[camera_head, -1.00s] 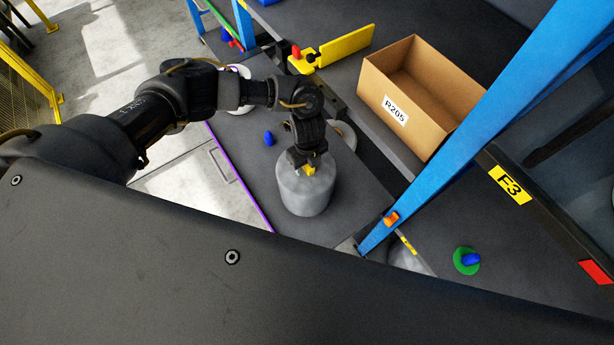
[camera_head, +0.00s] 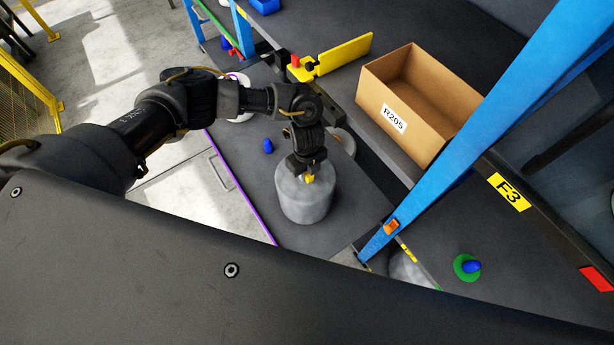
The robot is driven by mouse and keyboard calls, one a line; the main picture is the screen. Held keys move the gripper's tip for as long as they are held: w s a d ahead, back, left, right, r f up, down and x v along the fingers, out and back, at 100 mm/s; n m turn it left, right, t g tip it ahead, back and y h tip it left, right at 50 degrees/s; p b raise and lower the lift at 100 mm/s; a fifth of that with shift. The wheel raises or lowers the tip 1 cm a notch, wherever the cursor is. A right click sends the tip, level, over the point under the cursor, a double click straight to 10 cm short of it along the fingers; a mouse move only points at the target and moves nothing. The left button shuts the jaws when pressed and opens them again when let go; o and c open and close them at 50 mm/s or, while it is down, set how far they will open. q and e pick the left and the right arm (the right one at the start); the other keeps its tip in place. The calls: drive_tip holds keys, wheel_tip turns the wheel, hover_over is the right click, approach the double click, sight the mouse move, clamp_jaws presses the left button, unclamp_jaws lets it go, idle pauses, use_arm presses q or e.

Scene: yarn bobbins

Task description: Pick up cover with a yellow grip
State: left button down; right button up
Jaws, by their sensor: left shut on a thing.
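A grey cylindrical cover (camera_head: 304,203) stands upright on the dark table, with a small yellow grip (camera_head: 310,179) on its top. My left gripper (camera_head: 308,174) is directly above the cover, pointing down and shut on the yellow grip. The fingers hide part of the grip. Whether the cover's bottom touches the table I cannot tell. My right gripper does not show.
A cardboard box (camera_head: 417,103) marked R205 stands at the upper right behind a blue post (camera_head: 470,140). A blue peg (camera_head: 268,146) is left of the cover. A green disc with a blue knob (camera_head: 467,267) lies at right. A yellow plate (camera_head: 343,53) is at the back.

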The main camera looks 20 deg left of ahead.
use_arm(q)
wheel_tip(320, 180, up, 18)
drive_tip(key=b, duration=0.3)
idle(0.5)
wheel_tip(320, 180, up, 3)
drive_tip(key=shift+f+p, duration=0.1)
drive_tip(key=shift+p, duration=1.15)
